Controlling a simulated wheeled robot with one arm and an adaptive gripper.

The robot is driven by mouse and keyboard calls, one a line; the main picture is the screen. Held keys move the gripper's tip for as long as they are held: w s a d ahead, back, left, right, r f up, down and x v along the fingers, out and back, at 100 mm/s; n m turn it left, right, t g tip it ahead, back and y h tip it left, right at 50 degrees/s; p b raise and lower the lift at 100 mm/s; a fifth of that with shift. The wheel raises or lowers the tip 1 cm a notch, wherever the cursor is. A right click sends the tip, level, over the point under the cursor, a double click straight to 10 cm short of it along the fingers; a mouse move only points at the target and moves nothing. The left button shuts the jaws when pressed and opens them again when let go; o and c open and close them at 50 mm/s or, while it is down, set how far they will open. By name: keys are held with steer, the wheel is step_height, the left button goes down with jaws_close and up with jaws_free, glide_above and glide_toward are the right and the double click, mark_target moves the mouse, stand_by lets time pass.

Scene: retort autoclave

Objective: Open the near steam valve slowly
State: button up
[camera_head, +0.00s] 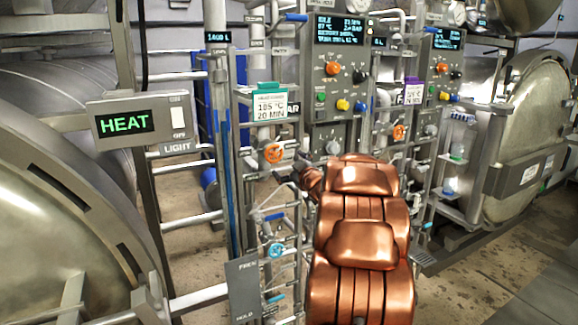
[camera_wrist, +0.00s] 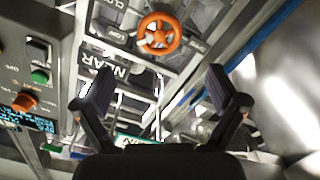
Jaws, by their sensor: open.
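The near steam valve is an orange handwheel (camera_head: 273,152) on the pipe rack left of the near control panel, beside a partly covered "NEAR" label. In the wrist view the orange handwheel (camera_wrist: 158,34) is at the top centre, beyond the fingertips and clear of them. My gripper (camera_wrist: 160,88) is open and empty, its two dark fingers spread wide. In the head view my copper arm hides most of the gripper; only a dark bit shows just right of the wheel. The wheel looks unobstructed.
A blue handwheel (camera_head: 276,250) sits lower on the rack. A second orange handwheel (camera_head: 399,132) is on the far station. The near panel (camera_head: 335,75) has knobs and buttons. A teal-topped card (camera_head: 270,104) hangs above the wheel. A HEAT sign (camera_head: 124,123) and large vessels flank the rack.

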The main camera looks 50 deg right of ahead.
mark_target(275, 155)
steer(key=shift+w+d+f+m+p, duration=0.1)
steer(key=shift+w+d+m+p, duration=0.7)
steer(key=shift+w, duration=1.05)
steer(key=shift+w+d+f+m+p, duration=0.1)
steer(key=shift+w+d+m+p, duration=0.45)
steer(key=shift+w+m+p, duration=0.95)
steer(key=shift+w+d+f+m+p, duration=0.1)
steer(key=shift+w+d+m+p, duration=0.45)
steer(key=shift+w, duration=1.7)
steer(key=shift+d, duration=0.1)
